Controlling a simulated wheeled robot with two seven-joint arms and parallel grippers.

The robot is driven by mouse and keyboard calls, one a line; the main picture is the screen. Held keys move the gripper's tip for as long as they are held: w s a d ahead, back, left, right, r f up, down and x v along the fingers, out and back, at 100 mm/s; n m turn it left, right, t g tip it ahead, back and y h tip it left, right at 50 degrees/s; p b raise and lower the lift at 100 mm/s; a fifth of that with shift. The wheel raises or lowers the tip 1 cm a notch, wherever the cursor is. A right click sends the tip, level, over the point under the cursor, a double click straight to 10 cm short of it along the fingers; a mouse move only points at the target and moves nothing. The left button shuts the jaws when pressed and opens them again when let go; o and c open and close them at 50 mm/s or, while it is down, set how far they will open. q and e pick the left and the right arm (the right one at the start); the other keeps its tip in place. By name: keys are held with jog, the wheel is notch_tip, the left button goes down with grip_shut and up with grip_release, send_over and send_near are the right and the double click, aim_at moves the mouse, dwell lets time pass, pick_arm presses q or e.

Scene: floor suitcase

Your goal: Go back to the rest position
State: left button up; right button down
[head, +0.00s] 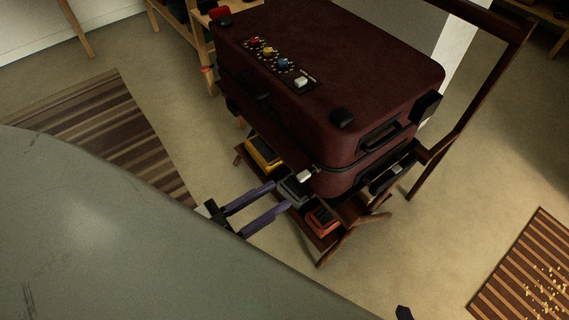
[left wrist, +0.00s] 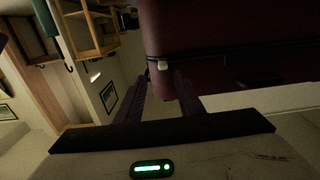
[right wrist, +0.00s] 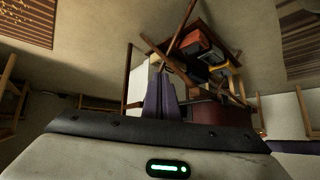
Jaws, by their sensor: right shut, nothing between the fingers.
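The dark red suitcase (head: 350,65) lies on a wooden stand, its lid down, with a strip of coloured knobs (head: 282,63) on top. My left gripper (head: 282,197) is open, its two purple fingers apart beside the suitcase's near lower side.
A shelf under the suitcase holds a yellow item (head: 263,152), a grey item (head: 295,190) and an orange item (head: 322,220). A wooden frame (head: 480,85) rises at the right. Striped rugs lie left (head: 105,130) and lower right (head: 510,270). Open floor lies right of the stand.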

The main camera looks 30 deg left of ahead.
pick_arm(q)
jog(key=shift+s+a, duration=0.1)
jog(key=shift+s, duration=0.15)
pick_arm(e)
jog(key=shift+w, duration=0.1)
